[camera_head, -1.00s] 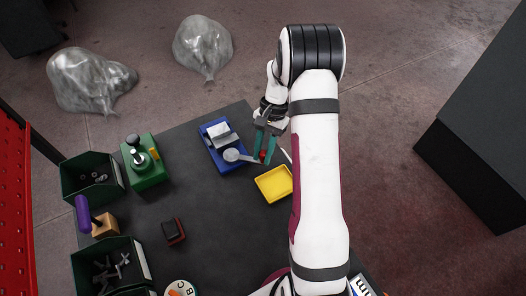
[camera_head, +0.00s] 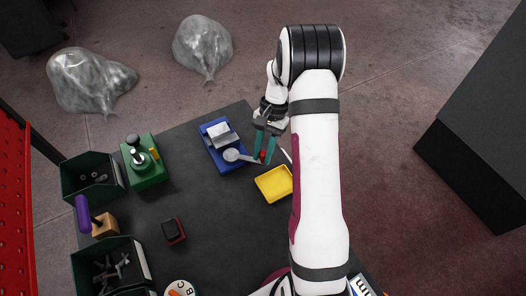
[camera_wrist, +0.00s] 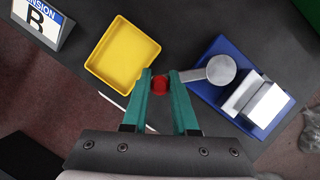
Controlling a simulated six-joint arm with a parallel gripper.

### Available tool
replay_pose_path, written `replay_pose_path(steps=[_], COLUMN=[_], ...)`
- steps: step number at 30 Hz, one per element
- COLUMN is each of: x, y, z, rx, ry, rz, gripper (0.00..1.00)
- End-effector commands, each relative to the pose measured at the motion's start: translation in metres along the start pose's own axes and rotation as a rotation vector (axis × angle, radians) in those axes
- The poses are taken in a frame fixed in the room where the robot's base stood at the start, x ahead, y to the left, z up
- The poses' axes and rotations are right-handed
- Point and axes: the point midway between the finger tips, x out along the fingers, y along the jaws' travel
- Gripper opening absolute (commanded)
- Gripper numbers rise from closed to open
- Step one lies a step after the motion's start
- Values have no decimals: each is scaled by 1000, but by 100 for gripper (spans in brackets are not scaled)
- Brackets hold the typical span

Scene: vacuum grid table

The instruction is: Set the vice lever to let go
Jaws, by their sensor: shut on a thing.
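The vice is a blue base (camera_head: 229,166) with pale grey jaw blocks (camera_head: 221,136) on it, near the far edge of the table. Its lever is a grey arm with a round hub (camera_head: 231,155) and a red knob (camera_head: 262,156) at its end. My gripper (camera_head: 264,160), with teal fingers, is at the knob. In the wrist view its fingertips (camera_wrist: 160,76) stand on either side of the knob, shut on it.
A yellow tray (camera_head: 274,184) lies close to the knob; it is empty. A green device (camera_head: 147,173) with a black knob, dark bins (camera_head: 92,172) and a small dark red-edged block (camera_head: 173,231) stand to the left. The table between them is clear.

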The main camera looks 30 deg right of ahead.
Motion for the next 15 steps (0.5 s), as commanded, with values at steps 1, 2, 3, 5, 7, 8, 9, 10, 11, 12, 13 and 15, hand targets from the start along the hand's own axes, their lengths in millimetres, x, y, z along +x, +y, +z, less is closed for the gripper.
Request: replay_pose_path(steps=[1, 2, 3, 5, 7, 8, 9, 10, 11, 12, 13, 15], x=[-1, -1, -1, -1, -1, -1, -1, -1, -1, -1, -1, -2], y=[0, 0, 0, 0, 0, 0, 0, 0, 0, 0, 0, -1], z=[0, 0, 0, 0, 0, 0, 0, 0, 0, 0, -1, -2], rx=[1, 1, 1, 1, 1, 1, 1, 1, -1, -4, -8, -22], ry=[0, 0, 0, 0, 0, 0, 0, 0, 0, 0, 0, 0], rz=[-1, -1, -1, -1, -1, -1, -1, 0, 0, 1, 3, 10], gripper=[0, 0, 0, 0, 0, 0, 0, 0, 0, 0, 0, 0])
